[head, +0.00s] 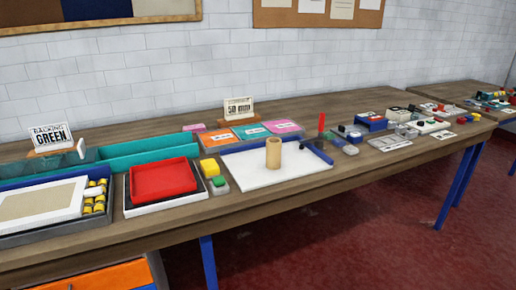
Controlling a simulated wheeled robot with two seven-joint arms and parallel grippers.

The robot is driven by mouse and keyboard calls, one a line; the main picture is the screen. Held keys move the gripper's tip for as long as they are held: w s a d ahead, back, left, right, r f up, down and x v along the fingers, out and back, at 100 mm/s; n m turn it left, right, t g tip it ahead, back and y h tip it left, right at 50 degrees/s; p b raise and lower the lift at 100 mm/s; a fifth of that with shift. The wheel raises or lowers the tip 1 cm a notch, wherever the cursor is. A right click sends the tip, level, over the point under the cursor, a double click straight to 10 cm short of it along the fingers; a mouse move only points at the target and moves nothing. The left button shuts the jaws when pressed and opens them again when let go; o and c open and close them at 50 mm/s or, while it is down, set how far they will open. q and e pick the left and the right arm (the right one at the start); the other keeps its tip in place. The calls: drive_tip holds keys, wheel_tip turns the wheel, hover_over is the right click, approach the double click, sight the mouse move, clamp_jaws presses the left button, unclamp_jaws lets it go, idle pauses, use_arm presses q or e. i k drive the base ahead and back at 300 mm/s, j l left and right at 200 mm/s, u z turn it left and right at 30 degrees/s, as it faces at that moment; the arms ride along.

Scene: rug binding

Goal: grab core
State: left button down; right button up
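The core (273,153) is a tan cylinder. It stands upright on a white board (252,176) with a blue back edge, near the middle of the wooden table. Nothing touches its visible side. Neither of my grippers shows in the head view.
A "50 mm" sign (239,107) and coloured cards (251,132) are behind. Bare table front (240,205) is clear.

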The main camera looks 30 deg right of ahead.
sight(274, 154)
drive_tip(key=i+l, duration=0.1)
drive_tip(key=l, duration=0.35)
drive_tip(key=i+l, duration=0.1)
drive_tip(key=l, duration=0.35)
drive_tip(key=i+l, duration=0.1)
drive_tip(key=l, duration=0.3)
drive_tip(key=i+l, duration=0.1)
drive_tip(key=l, duration=0.35)
drive_tip(key=i+l, duration=0.1)
drive_tip(key=l, duration=0.35)
drive_tip(key=i+l, duration=0.15)
drive_tip(key=l, duration=0.3)
drive_tip(key=i+l, duration=0.1)
drive_tip(key=l, duration=0.3)
